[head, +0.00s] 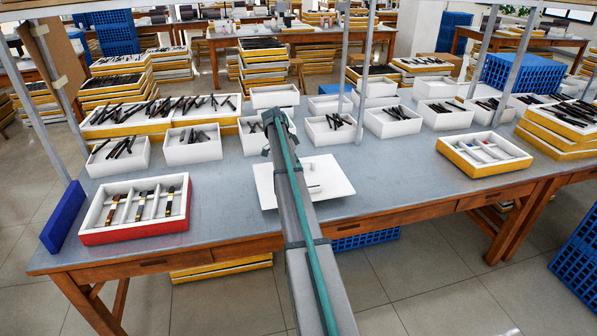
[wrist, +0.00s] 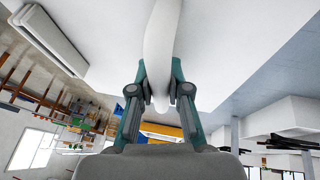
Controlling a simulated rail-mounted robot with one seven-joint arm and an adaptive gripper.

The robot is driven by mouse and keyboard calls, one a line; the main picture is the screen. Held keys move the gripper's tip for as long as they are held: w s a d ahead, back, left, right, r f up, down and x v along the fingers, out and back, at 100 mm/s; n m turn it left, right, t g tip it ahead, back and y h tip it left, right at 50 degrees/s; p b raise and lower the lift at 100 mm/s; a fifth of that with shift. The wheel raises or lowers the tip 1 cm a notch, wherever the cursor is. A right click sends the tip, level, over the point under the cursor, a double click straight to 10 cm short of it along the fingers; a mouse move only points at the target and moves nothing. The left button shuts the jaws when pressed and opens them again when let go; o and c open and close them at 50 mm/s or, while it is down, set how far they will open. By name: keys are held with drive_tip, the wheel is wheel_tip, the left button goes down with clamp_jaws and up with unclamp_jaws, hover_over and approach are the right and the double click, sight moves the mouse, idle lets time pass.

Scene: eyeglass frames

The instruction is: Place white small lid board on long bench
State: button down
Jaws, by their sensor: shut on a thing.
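The white small lid board (head: 335,178) is a flat white panel over the middle of the grey long bench (head: 400,185). My arm crosses in front of it and hides its centre. I cannot tell whether it touches the bench top. In the wrist view, my gripper (wrist: 161,75) has its two teal fingers closed on a rounded white bar (wrist: 161,40), with a broad white surface (wrist: 235,35) behind it. In the head view my gripper (head: 277,130) is at the far end of the arm, and its fingertips are hard to make out.
A red-edged tray of glasses (head: 135,226) and a blue block (head: 62,217) stand at the bench's left. White bins (head: 192,152) line the back. A yellow-edged tray (head: 484,170) is at the right. Bare bench lies on both sides of the board.

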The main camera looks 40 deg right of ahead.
drive_tip(key=shift+d+f, duration=0.2)
drive_tip(key=shift+w+d+f+p, duration=0.15)
drive_tip(key=shift+f+p, duration=0.55)
drive_tip(key=shift+f, duration=1.1)
drive_tip(key=c, duration=1.1)
unclamp_jaws()
drive_tip(key=shift+c, duration=0.2)
drive_tip(key=b+v, duration=0.2)
drive_tip(key=v, duration=1)
drive_tip(key=shift+b, duration=0.3)
